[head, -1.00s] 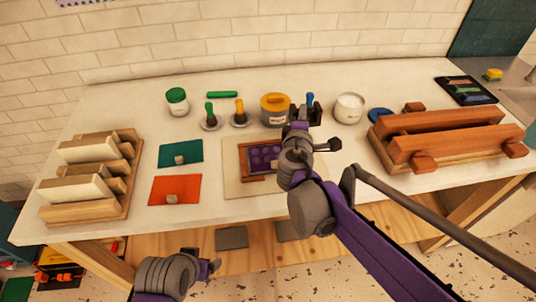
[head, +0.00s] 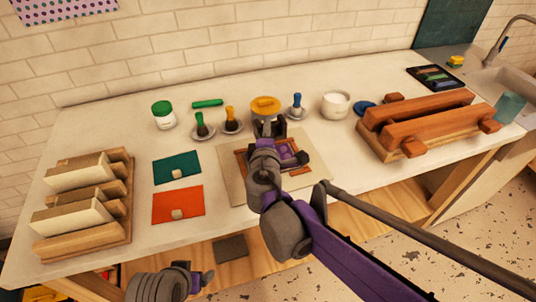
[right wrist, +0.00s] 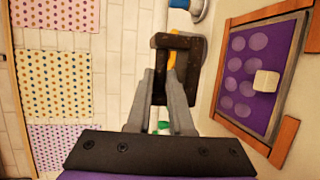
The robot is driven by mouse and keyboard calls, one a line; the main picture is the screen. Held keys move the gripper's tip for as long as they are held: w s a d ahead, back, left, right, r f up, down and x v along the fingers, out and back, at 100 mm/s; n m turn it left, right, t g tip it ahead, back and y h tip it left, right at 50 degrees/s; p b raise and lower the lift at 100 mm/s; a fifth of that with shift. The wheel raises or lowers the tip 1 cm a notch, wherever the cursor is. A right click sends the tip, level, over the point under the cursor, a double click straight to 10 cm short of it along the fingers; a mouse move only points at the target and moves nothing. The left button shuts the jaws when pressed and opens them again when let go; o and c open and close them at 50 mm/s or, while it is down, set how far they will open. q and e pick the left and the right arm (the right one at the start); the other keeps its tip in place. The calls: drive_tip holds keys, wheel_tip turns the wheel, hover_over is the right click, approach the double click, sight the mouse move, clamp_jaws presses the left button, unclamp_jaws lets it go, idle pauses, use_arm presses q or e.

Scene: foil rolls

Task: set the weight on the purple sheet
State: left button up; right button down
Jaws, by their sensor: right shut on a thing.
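The purple sheet (right wrist: 262,115), with paler round spots, lies in a wooden frame at the right of the right wrist view. A small pale block (right wrist: 265,81) sits on it. In the head view my right arm hides most of this sheet. My right gripper (right wrist: 176,88) is shut on a dark, frame-shaped piece (right wrist: 181,42); I cannot tell for sure that this is the weight. In the head view this gripper (head: 287,151) is over the framed board. My left gripper (head: 198,280) is low at the front, and its jaw opening is unclear.
A green sheet (head: 164,163) and an orange sheet (head: 190,205), each with a pale block, lie left of the board (head: 232,190). A yellow-lidded pot (head: 265,104) and brushes stand behind. Wooden racks stand at left (head: 128,230) and right (head: 415,138).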

wheel_tip(320, 180, down, 8)
drive_tip(key=shift+f+b, duration=0.1)
drive_tip(key=shift+b, duration=0.45)
drive_tip(key=shift+f, duration=0.1)
drive_tip(key=c, duration=1.1)
unclamp_jaws()
drive_tip(key=s+r, duration=0.1)
drive_tip(key=s, duration=0.7)
drive_tip(key=s+r, duration=0.1)
drive_tip(key=s, duration=0.3)
drive_tip(key=shift+a+r+p, duration=0.15)
drive_tip(key=shift+r+p, duration=0.15)
drive_tip(key=shift+w, duration=0.1)
